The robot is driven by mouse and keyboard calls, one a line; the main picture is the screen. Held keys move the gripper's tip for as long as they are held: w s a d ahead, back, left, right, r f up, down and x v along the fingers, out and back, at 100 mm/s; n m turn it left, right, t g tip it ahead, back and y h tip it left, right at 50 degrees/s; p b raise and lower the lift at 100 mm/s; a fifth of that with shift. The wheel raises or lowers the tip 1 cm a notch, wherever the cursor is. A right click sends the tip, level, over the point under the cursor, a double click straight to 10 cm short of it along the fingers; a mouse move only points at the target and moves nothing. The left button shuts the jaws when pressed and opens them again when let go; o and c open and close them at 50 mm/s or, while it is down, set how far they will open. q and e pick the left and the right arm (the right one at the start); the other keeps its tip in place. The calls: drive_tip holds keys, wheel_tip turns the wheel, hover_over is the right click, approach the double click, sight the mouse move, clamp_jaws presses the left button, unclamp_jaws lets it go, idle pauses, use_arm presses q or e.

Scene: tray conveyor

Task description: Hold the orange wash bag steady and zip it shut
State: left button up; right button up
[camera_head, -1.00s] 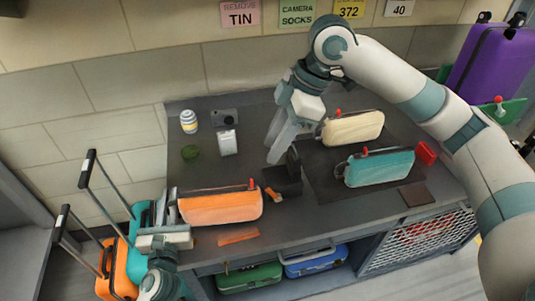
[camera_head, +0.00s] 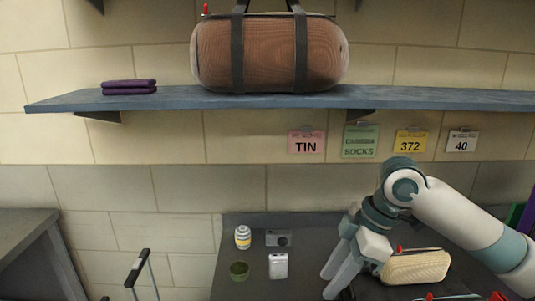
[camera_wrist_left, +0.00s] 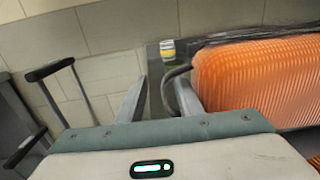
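The orange wash bag (camera_wrist_left: 255,80) fills the right side of the left wrist view, with ribbed fabric and a dark loop at its near end. My left gripper (camera_wrist_left: 162,80) is open at that end; its fingers are apart and the dark loop shows between them, close to the right finger. Whether they touch the loop I cannot tell. The bag is outside the head view now, and its zip pull does not show. My right gripper (camera_head: 329,284) points down over the table, left of the cream bag (camera_head: 415,267). Its two fingers look apart, with nothing seen between them.
A shelf (camera_head: 180,101) above bears a brown duffel bag (camera_head: 270,58) and folded purple cloth (camera_head: 129,87). A luggage handle (camera_wrist_left: 50,69) rises at left.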

use_arm(q)
drive_tip(key=s, duration=0.8)
drive_tip(key=s+a, duration=0.1)
drive_tip(key=s, duration=0.2)
drive_tip(key=shift+s+a, duration=0.1)
drive_tip(key=shift+s, duration=0.3)
